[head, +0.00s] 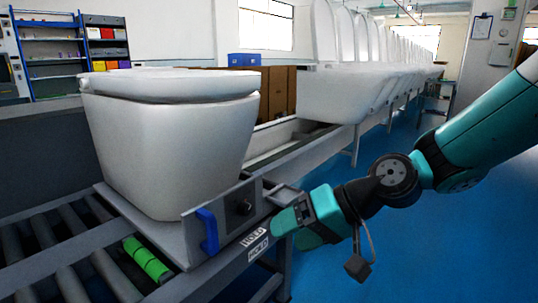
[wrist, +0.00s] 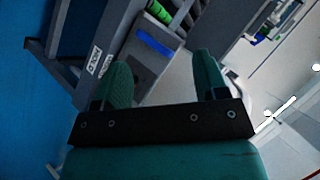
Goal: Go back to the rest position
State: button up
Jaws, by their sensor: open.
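My gripper (head: 291,229) has teal fingers and is low in the middle of the head view, at the right of the conveyor's near edge. Its fingertips point left, towards the grey control panel (head: 228,206) with a black knob and a blue handle (head: 207,231). In the head view I cannot tell whether a finger touches the panel's corner. In the wrist view my gripper (wrist: 162,66) has its two fingers spread apart with nothing held between them. The blue handle (wrist: 154,43) shows beyond the fingers there.
A white toilet (head: 170,135) stands on a plate above the roller conveyor (head: 75,235), with a green roller (head: 146,259) in front. More white toilets (head: 350,90) line the back. Blue floor (head: 430,240) is open at the right. Shelves stand at the far left.

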jog(key=s+d+r+n+g+h, duration=0.1)
jog(key=s+d+n+h, duration=0.15)
jog(key=s+d, duration=0.45)
jog(key=s+d+r+n+g+h, duration=0.1)
jog(key=s+d+r+h, duration=0.2)
jog(key=s, duration=0.7)
notch_tip(320, 180, up, 28)
jog(key=p, duration=2.9)
jog(key=shift+s+d+f+h, duration=0.15)
jog(key=shift+s+f+h, duration=0.1)
jog(key=shift+s+h, duration=0.15)
